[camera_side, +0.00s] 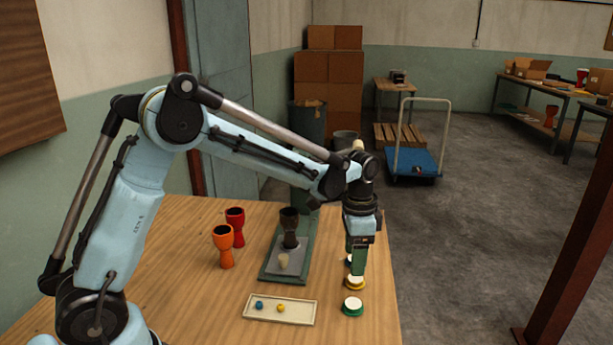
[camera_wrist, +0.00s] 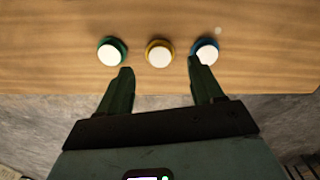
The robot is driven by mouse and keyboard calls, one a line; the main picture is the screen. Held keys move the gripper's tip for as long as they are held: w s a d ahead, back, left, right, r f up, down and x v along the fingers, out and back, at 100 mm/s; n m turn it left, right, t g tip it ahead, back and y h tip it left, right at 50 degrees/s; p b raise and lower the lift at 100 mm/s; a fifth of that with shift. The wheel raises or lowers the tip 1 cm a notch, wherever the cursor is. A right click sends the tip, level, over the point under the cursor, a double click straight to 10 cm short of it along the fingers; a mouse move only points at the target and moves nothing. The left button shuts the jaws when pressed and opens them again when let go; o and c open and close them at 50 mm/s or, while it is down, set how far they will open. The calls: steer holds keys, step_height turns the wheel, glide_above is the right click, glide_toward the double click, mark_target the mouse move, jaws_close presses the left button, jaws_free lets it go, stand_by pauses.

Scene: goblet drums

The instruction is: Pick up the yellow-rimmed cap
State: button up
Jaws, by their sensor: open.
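The yellow-rimmed cap (camera_side: 354,283) has a white top and sits on the wooden table near its right edge. In the wrist view the yellow-rimmed cap (camera_wrist: 159,53) lies in the middle, between a green-rimmed cap (camera_wrist: 111,51) on the left and a blue-rimmed cap (camera_wrist: 205,51) on the right. My gripper (camera_wrist: 160,72) is open and empty. Its fingertips show below the yellow-rimmed cap, one to each side, and the right one overlaps the blue-rimmed cap's edge. In the side view my gripper (camera_side: 357,271) points down just above the yellow-rimmed cap and hides part of the blue-rimmed cap.
The green-rimmed cap (camera_side: 352,306) is close in front. A shallow tray (camera_side: 290,316) with a blue and a yellow ball lies to the left. An orange goblet drum (camera_side: 225,246), a red one (camera_side: 236,226) and a green press-like stand (camera_side: 305,245) are further left.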

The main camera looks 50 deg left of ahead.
mark_target(355, 281)
steer(key=shift+d+f, duration=0.1)
steer(key=shift+f, duration=2.65)
steer(key=c, duration=0.9)
